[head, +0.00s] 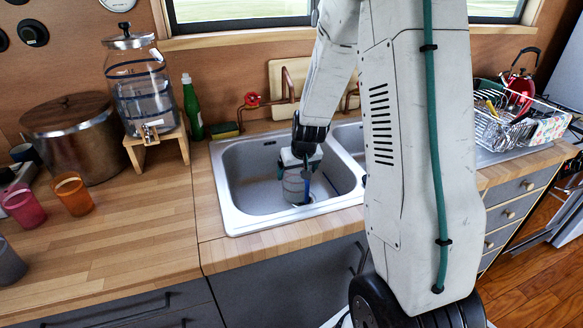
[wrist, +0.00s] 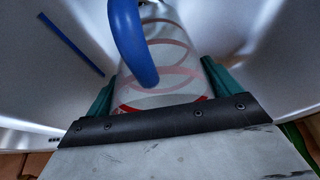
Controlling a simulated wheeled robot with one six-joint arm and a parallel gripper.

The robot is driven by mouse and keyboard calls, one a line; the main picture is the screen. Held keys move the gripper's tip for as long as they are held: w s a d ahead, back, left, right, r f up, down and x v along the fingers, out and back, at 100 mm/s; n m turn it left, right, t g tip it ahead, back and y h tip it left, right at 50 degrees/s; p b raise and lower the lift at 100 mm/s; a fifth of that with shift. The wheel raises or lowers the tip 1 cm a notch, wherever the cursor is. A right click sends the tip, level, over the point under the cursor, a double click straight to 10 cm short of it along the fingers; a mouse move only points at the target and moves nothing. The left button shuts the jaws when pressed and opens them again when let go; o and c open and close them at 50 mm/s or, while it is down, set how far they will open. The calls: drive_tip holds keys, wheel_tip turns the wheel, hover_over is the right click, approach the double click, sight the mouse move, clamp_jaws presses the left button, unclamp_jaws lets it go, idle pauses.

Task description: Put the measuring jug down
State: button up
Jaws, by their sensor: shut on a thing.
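The measuring jug (head: 293,187) is clear, with a blue handle. It is upright, or nearly so, inside the left basin of the metal sink (head: 240,220). My gripper (head: 298,170) reaches down into the basin and is shut on the jug. In the wrist view the jug (wrist: 178,60) shows red markings between the green finger pads of my gripper (wrist: 160,90), and its blue handle (wrist: 133,40) stands in front of them. I cannot tell whether the jug's base touches the basin floor.
The wooden counter (head: 130,225) left of the sink has free room at its front. Orange (head: 75,195) and pink (head: 22,207) cups, a pot (head: 75,140) and a glass dispenser (head: 140,90) stand there.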

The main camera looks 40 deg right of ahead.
drive_tip(key=w, duration=0.2)
drive_tip(key=w+d+f, duration=0.1)
drive_tip(key=shift+w, duration=0.4)
drive_tip(key=shift+f, duration=0.1)
drive_tip(key=shift+f, duration=0.2)
drive_tip(key=o, duration=0.9)
drive_tip(key=shift+r, duration=0.15)
